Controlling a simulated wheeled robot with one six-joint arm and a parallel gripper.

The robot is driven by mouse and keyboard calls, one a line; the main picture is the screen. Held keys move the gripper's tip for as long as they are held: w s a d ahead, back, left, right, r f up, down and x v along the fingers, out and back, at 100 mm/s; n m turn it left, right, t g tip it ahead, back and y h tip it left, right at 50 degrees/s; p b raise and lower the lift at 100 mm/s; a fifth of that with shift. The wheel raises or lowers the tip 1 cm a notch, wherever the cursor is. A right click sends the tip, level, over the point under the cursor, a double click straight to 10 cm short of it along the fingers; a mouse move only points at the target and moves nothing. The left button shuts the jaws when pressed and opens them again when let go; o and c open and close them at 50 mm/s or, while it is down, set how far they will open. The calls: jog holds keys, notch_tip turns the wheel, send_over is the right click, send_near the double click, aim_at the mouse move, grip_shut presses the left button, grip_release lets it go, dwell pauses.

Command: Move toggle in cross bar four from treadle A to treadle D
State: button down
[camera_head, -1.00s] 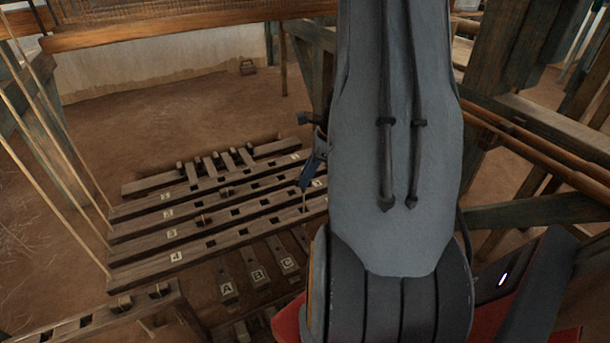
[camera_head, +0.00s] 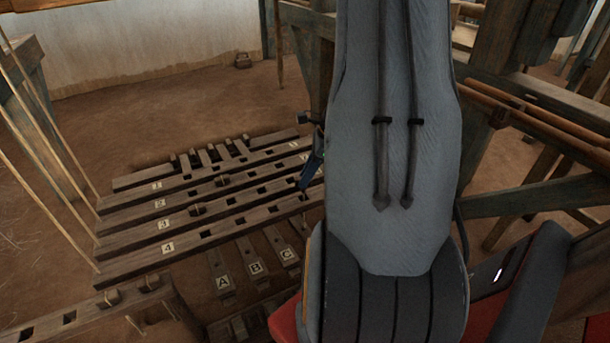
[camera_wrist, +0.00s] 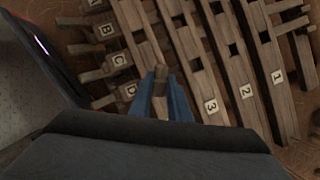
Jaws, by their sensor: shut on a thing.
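My gripper (camera_wrist: 161,96) has blue fingers shut on the wooden toggle (camera_wrist: 160,88), seen in the wrist view. In the head view, my gripper (camera_head: 311,172) is at the right end of cross bar four (camera_head: 215,232), mostly beside and behind my arm. Cross bar four (camera_wrist: 138,30) runs up to the fingers in the wrist view. Whether the toggle sits in a slot is hidden. Treadle A (camera_head: 217,264) lies below bar four at the left. The treadle D label (camera_wrist: 119,59) shows left of the fingers; treadle D is hidden by my arm in the head view.
Cross bars three (camera_head: 225,206), two (camera_head: 220,188) and one (camera_head: 215,172) lie behind bar four, with other toggles standing in some slots. Treadles B (camera_head: 247,253) and C (camera_head: 280,241) lie beside A. Slanting cords hang at the left. A wooden post and rails stand at the right.

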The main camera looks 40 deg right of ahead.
jog(key=shift+f+b, duration=1.2)
jog(key=shift+f, duration=1.2)
jog(key=c, duration=1.6)
grip_release()
jog(key=p+v, duration=0.4)
jog(key=v, duration=0.4)
